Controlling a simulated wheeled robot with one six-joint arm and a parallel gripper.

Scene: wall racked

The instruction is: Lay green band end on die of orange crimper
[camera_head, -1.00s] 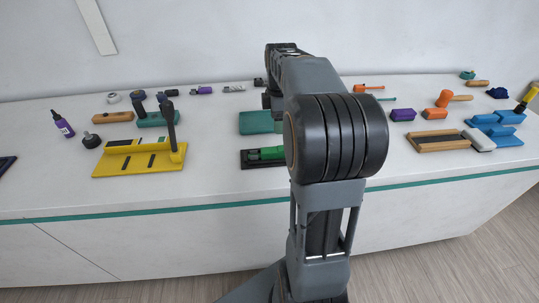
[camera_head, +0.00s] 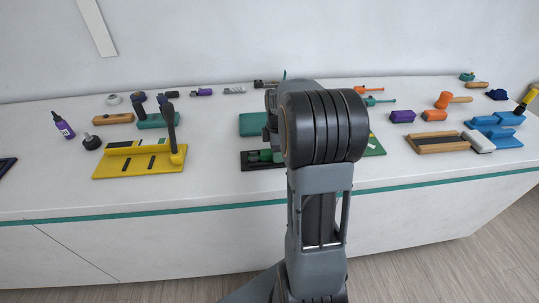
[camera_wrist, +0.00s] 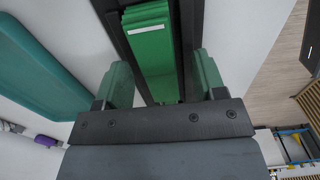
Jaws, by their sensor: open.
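In the wrist view a long green piece with a white stripe (camera_wrist: 150,40), possibly the green band, lies in a dark channel-like tray (camera_wrist: 188,30). My gripper (camera_wrist: 163,80) is open, its two green-tipped fingers apart on either side of the green piece's near end. I cannot tell whether they touch it. In the head view my arm hides the gripper and part of the dark tray (camera_head: 248,165). An orange long-handled tool (camera_head: 370,89), possibly the orange crimper, lies at the back of the bench, right of my arm. Its die cannot be made out.
A teal block (camera_head: 254,123) lies behind the dark tray; a teal long-handled tool (camera_head: 380,101) lies in front of the orange one. A green board (camera_head: 375,148) shows right of my arm. A yellow fixture (camera_head: 130,164) stands left. Bare bench lies between the yellow fixture and the dark tray.

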